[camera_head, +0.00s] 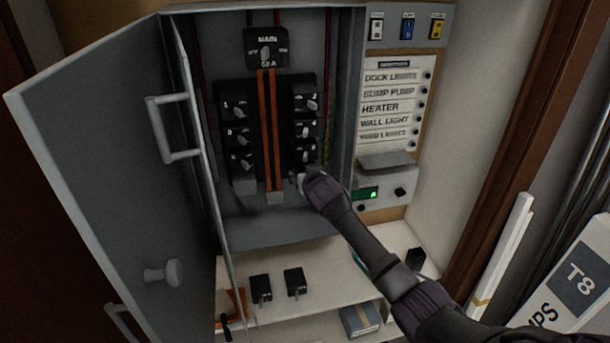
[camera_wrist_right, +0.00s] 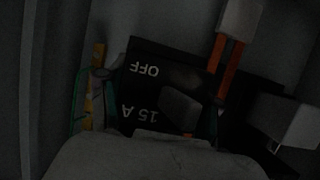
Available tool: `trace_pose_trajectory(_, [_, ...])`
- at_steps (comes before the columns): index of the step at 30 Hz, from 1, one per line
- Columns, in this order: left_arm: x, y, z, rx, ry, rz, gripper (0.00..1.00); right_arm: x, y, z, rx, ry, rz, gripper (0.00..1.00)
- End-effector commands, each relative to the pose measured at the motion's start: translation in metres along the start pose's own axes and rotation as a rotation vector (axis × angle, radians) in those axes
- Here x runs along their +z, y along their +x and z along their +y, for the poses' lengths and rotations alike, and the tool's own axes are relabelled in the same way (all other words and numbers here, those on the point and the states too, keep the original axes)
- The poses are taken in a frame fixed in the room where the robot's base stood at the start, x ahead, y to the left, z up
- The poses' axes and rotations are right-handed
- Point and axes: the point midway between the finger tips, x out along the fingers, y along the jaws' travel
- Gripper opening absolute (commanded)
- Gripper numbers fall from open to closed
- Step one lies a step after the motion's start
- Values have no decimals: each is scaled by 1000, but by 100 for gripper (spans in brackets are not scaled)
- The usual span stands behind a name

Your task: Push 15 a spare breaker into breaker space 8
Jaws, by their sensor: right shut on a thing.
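The 15 A breaker (camera_wrist_right: 150,88) is black, with "15 A" and "OFF" upside down in the right wrist view. My right gripper (camera_head: 303,181) is shut on it at the bottom of the panel's right-hand breaker column. In the head view the gripper hides the breaker and the space under it. I cannot tell how far in the breaker sits. Breakers (camera_head: 306,128) fill the places above it. The grey panel (camera_head: 280,228) has two orange bars (camera_head: 270,125) between its columns. My left gripper is not in view.
The open panel door (camera_head: 100,150) stands at the left. Two black breakers, one (camera_head: 261,288) left of the other (camera_head: 295,281), lie on the pale shelf (camera_head: 330,270) below. A label board (camera_head: 391,103) and a box with a green display (camera_head: 385,190) are close on the right.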

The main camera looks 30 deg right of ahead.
Motion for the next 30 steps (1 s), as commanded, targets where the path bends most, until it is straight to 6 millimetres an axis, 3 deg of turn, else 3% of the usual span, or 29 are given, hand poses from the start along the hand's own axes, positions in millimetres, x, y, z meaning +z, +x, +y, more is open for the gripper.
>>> trace_pose_trajectory(1, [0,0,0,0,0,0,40,-8,-1,1,-1,1,15,26])
trace_pose_trajectory(11, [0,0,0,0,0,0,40,-10,-1,1,-1,2,19,26])
trace_pose_trajectory(12, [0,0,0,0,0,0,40,-10,-1,1,-1,2,19,67])
trace_pose_trajectory(17, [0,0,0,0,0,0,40,-9,-1,0,-1,2,18,93])
trace_pose_trajectory(24, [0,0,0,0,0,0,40,-6,0,0,-1,1,11,93])
trace_pose_trajectory(28, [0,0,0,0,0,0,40,-4,0,0,-1,1,8,73])
trace_pose_trajectory(30, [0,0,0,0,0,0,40,-4,0,0,-1,1,7,72])
